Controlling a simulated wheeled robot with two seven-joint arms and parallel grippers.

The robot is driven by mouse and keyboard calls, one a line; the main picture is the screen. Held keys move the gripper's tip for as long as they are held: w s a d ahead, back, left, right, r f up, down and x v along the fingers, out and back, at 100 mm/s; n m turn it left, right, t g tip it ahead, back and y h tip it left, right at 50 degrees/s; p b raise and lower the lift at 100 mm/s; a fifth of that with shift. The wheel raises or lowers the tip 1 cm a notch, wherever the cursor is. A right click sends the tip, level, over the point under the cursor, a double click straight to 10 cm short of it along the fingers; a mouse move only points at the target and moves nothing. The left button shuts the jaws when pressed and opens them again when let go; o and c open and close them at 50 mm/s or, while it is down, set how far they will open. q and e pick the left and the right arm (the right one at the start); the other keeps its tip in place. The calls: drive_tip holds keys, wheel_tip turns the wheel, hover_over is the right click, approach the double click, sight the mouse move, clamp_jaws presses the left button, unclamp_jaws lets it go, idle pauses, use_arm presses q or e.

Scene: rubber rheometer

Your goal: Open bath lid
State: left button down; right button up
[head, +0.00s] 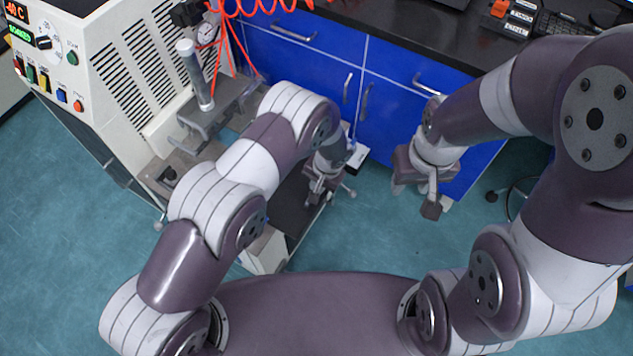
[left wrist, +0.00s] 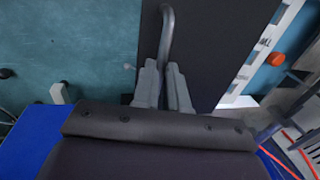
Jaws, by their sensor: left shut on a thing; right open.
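A dark flat panel (head: 294,207), apparently the bath lid, lies on the low white unit at the front of the machine. It also fills the upper middle of the left wrist view (left wrist: 215,50). A grey curved handle (left wrist: 167,25) stands out against it. My left gripper (head: 318,192) is over the panel's far right part in the head view. In the left wrist view its fingers (left wrist: 163,72) are shut on the handle. The handle is hidden by the gripper and arm in the head view. My right gripper (head: 415,197) is open and empty, hanging over the floor.
The white machine (head: 125,60) with its control panel stands at the upper left. A metal cylinder (head: 196,75) and orange coiled hoses (head: 262,8) are beside it. Blue cabinets (head: 395,105) under a black worktop (head: 400,40) close off the back. Floor at the left is clear.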

use_arm(q)
drive_tip(key=c, duration=1.2)
unclamp_jaws()
drive_tip(key=shift+o, duration=0.2)
wheel_tip(320, 180, up, 12)
drive_tip(key=s+d+p, duration=0.1)
drive_tip(key=d+p, duration=0.1)
drive_tip(key=shift+s+r, duration=0.2)
